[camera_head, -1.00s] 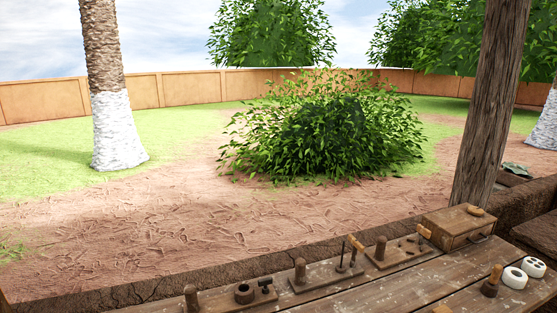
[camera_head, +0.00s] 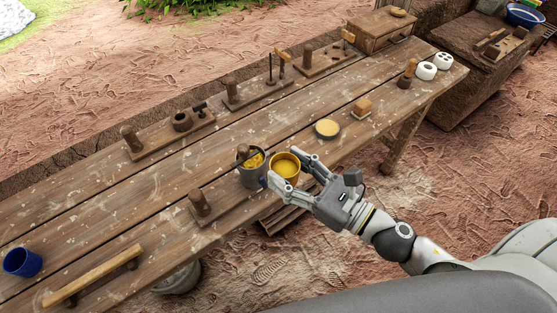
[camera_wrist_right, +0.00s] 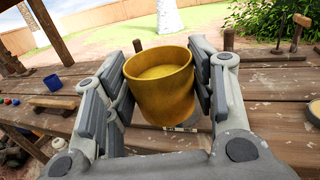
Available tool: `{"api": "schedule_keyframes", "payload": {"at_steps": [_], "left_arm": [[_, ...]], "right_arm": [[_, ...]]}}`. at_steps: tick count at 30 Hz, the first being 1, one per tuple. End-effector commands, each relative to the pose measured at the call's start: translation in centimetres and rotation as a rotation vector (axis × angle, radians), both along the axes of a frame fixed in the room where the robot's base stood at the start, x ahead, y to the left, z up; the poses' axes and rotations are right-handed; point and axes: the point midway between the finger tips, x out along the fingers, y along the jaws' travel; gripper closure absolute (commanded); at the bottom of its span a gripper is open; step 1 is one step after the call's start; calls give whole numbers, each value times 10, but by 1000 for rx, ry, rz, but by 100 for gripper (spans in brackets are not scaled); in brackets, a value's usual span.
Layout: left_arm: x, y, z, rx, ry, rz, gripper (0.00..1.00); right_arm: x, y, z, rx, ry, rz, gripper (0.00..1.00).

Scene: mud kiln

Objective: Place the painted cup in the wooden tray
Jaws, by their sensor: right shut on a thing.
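A yellow cup (camera_head: 284,165), the likely painted cup, is between the fingers of my right gripper (camera_head: 288,168) near the table's front edge. In the right wrist view the yellow cup (camera_wrist_right: 160,88) is upright, with the finger pads on both sides; my right gripper (camera_wrist_right: 162,85) is shut on it. In the head view I cannot tell whether its base touches the table. I cannot pick out the wooden tray for sure; a slatted wooden thing (camera_head: 286,218) shows partly below the table edge. My left gripper is not in view.
A grey pot (camera_head: 250,178) stands close left of the yellow cup on the wooden table (camera_head: 330,105). A round yellow-topped dish (camera_head: 327,129) and a wooden block (camera_head: 362,107) lie to the right. Peg boards (camera_head: 170,135) line the back; a blue cup (camera_head: 22,262) is at far left.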

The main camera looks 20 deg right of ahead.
Motion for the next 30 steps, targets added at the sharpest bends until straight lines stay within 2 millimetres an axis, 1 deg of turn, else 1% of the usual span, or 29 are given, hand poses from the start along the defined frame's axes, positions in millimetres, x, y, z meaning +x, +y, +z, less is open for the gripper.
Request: {"api": "schedule_keyframes", "payload": {"at_steps": [3,6,17,20,23,30], "left_arm": [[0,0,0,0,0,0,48],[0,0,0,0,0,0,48],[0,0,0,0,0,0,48],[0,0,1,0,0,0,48],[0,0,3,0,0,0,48],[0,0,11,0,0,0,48]], "right_arm": [[-2,3,0,-12,7,84,76],[-3,4,1,-15,12,122,76],[-4,5,1,-15,16,139,76],[-1,4,0,-15,16,138,76],[12,1,-4,-16,14,136,76],[62,-11,-26,-15,14,135,76]]}}
